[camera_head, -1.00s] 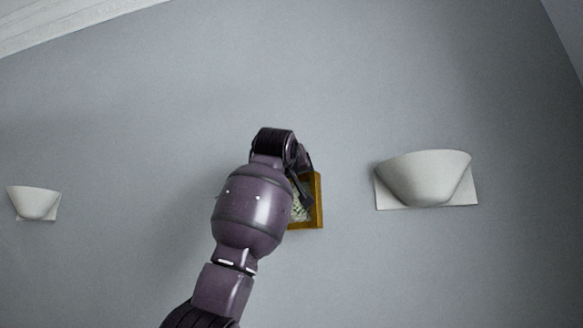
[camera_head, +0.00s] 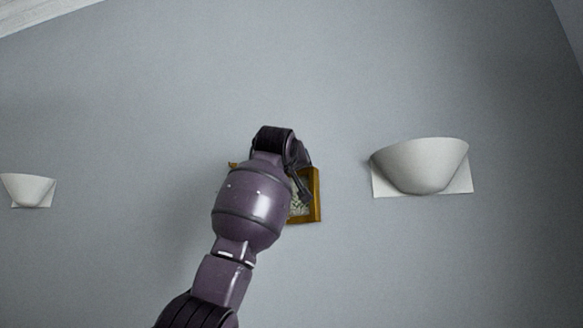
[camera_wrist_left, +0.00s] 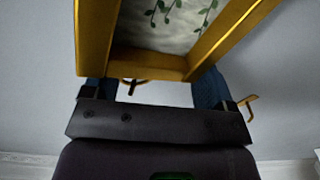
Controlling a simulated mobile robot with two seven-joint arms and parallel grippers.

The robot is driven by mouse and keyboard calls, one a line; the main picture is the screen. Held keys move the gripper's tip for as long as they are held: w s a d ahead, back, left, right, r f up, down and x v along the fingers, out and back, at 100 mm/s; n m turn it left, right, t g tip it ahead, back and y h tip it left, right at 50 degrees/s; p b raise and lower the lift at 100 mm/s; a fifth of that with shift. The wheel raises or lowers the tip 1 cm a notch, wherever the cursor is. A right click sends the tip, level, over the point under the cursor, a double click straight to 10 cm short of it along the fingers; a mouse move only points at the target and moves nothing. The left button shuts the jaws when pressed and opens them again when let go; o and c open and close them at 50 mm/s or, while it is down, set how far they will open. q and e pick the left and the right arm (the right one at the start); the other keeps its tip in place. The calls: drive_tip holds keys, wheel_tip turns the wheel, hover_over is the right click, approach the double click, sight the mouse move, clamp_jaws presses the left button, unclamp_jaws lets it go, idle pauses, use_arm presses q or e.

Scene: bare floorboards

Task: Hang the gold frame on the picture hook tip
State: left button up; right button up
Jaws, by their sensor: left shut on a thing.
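The gold frame (camera_head: 316,196) shows at the right of my left wrist, close to the wall, mostly hidden by my arm. In the left wrist view the frame (camera_wrist_left: 150,64) has gold bars around a pale picture with green leaves. My left gripper (camera_head: 302,187) is shut on the frame; its blue fingers (camera_wrist_left: 153,88) are at either side of it. A small gold piece (camera_head: 232,165) shows at the left of my wrist. Small gold pieces (camera_wrist_left: 248,105) also show near the fingers; I cannot tell which is the hook tip. My right gripper is out of view.
A white half-bowl wall lamp (camera_head: 420,166) is on the wall to the right of the frame. A similar lamp (camera_head: 28,189) is at the far left. The grey wall between them is otherwise bare. White moulding (camera_head: 35,14) crosses the upper left corner.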

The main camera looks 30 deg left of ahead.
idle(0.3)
use_arm(q)
drive_tip(key=o, duration=1.5)
drive_tip(key=shift+s, duration=0.15)
drive_tip(key=b+v, duration=0.4)
drive_tip(key=v, duration=0.6)
drive_tip(key=shift+s+d, duration=0.15)
drive_tip(key=shift+s, duration=0.15)
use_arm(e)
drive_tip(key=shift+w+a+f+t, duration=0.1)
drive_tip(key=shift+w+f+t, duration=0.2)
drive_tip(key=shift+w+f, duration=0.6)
